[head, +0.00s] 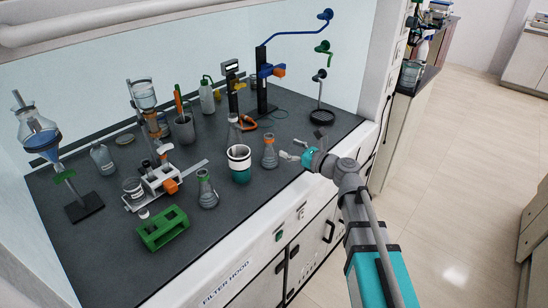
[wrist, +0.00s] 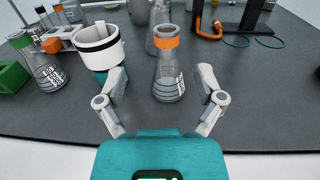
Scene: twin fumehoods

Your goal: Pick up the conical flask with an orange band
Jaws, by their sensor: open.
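The conical flask with an orange band (head: 270,153) stands upright on the dark bench near its front edge. In the wrist view the flask (wrist: 168,68) is clear glass with an orange band at its neck and markings on its side. My gripper (head: 295,150) is just to the right of the flask in the head view. In the wrist view my gripper (wrist: 164,78) is open, with one finger on each side of the flask's lower part in the picture. I see no contact between the fingers and the glass.
A white and teal cup (head: 239,163) stands close left of the flask. Another glass flask (head: 234,130) is behind it. A green-banded flask (head: 206,189) and a green rack (head: 163,228) are farther left.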

